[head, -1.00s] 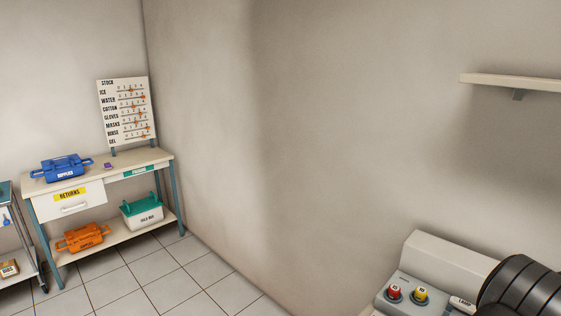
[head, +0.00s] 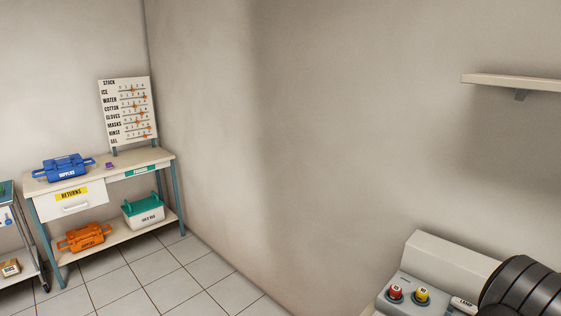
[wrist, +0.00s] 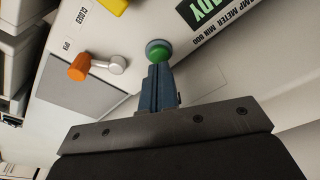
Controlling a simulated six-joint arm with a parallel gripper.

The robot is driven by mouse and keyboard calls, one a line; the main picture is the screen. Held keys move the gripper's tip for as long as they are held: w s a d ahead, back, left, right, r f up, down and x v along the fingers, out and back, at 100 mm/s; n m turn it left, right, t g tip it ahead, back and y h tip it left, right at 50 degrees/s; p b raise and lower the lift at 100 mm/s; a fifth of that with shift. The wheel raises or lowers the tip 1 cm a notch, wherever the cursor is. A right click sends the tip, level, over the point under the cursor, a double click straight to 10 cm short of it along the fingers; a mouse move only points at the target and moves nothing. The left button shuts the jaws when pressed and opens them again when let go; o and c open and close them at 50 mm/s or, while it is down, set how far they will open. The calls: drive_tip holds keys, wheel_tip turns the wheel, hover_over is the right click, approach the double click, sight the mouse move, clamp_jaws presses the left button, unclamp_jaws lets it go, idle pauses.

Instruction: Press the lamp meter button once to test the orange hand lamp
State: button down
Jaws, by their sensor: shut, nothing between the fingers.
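In the wrist view, the round green button (wrist: 159,49) sits in a grey ring on the pale lamp meter panel (wrist: 150,20). The closed fingertips of my gripper (wrist: 158,68) are right at the button's lower edge and overlap it in the picture. I cannot tell whether they touch or press it. My gripper holds nothing. A dark display (wrist: 203,12) with green letters ending in "DY" is at upper right, above printed text reading "AMP METER MIN 800".
In the head view, a pale console (head: 440,262) with a red knob (head: 396,291) and a yellow knob (head: 422,295) stands beside my dark arm. A wall shelf (head: 520,83) is above. A workbench (head: 120,173) with cases stands far left, with clear floor before it.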

drive_tip(key=shift+f, duration=0.9)
idle(0.3)
drive_tip(key=shift+r, duration=3.5)
drive_tip(key=shift+f, duration=3.25)
